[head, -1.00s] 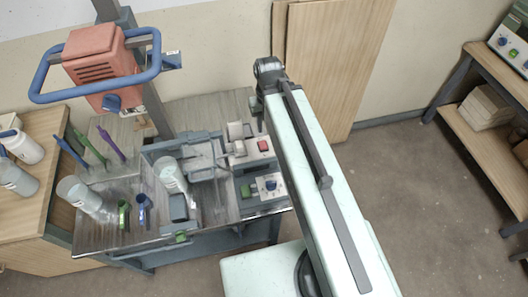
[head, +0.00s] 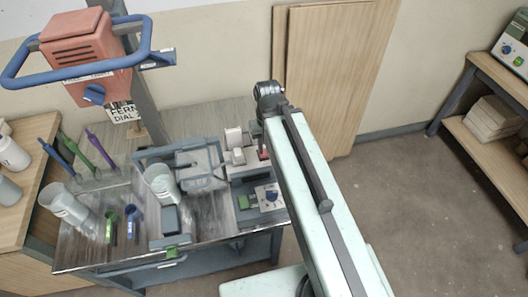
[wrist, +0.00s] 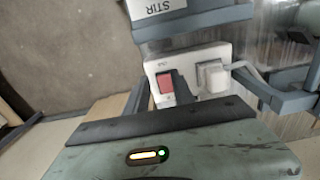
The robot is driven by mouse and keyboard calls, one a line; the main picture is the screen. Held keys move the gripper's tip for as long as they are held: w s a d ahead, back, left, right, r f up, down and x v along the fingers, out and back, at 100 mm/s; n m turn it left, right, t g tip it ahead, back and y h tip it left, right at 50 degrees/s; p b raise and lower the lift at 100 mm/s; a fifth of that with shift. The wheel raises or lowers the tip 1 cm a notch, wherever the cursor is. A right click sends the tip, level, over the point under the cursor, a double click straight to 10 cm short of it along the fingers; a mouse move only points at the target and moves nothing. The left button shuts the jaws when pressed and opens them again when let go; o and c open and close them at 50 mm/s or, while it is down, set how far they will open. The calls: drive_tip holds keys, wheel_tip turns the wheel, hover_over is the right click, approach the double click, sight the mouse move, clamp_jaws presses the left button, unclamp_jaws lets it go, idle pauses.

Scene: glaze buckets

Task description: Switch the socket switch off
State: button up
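The socket switch is a red rocker (wrist: 166,83) on a white socket block (wrist: 150,66) in the wrist view. A white plug (wrist: 213,76) with a cable sits beside it. In the head view only a sliver of the red switch (head: 263,154) shows past my arm. The switch's on or off position is not clear.
Open floor (head: 420,215) lies to the right.

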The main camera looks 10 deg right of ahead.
drive_tip(key=shift+r+p, duration=0.35)
drive_tip(key=shift+r, duration=0.05)
clamp_jaws()
wheel_tip(320, 180, up, 16)
drive_tip(key=p, duration=1.6)
